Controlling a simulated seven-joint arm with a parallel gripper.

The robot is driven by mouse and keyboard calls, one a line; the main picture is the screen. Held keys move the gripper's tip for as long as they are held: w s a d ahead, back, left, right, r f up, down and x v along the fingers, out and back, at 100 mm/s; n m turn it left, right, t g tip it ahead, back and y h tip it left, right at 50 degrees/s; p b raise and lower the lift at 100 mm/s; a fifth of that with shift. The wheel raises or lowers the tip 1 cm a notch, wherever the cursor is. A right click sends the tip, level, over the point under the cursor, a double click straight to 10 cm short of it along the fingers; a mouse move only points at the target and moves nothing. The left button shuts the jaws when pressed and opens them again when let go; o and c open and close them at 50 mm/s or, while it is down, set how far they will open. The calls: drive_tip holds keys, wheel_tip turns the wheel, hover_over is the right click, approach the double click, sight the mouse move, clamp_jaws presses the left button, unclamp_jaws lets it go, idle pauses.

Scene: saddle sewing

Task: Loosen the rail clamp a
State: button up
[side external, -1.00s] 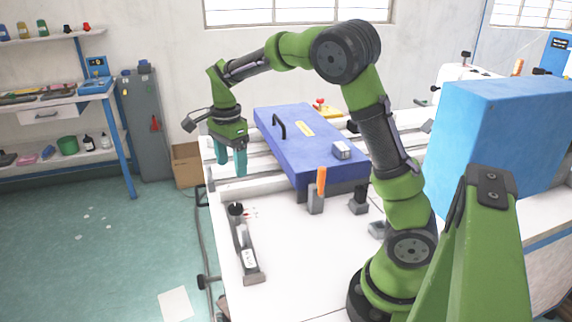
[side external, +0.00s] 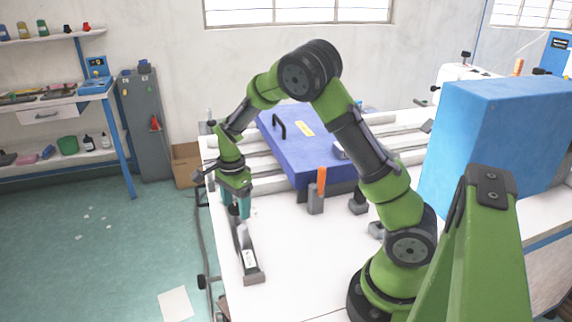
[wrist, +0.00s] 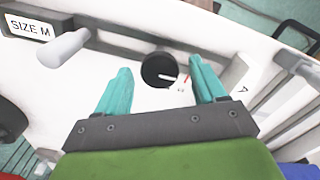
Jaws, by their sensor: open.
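The rail clamp a appears to be a round black knob (wrist: 158,70) with a white pointer, on the white surface near a letter "A" and small red and dark marks. In the wrist view it shows between my two teal fingertips, with a gap to each side. My gripper (side external: 236,207) is open, pointing down at the far end of the dark bar (side external: 247,258) at the table's left. In the side view the fingers mostly hide the knob. I cannot tell how far the fingertips reach down around it.
The bar carries a "SIZE M" label (wrist: 30,28) and a pale grey peg (wrist: 63,47). A blue slab with a black handle (side external: 312,150) lies behind. An orange-handled tool (side external: 321,181) stands in a grey holder.

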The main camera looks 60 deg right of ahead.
drive_tip(key=c, duration=1.1)
drive_tip(key=shift+o, duration=0.2)
drive_tip(key=shift+n, duration=0.3)
drive_tip(key=n, duration=0.4)
drive_tip(key=shift+w+n, duration=0.1)
drive_tip(key=shift+n, duration=0.2)
drive_tip(key=n, duration=1)
drive_tip(key=shift+w+n, duration=0.1)
drive_tip(key=shift+n, duration=0.3)
drive_tip(key=n, duration=0.4)
drive_tip(key=shift+a+r+n, duration=0.1)
drive_tip(key=shift+n, duration=0.2)
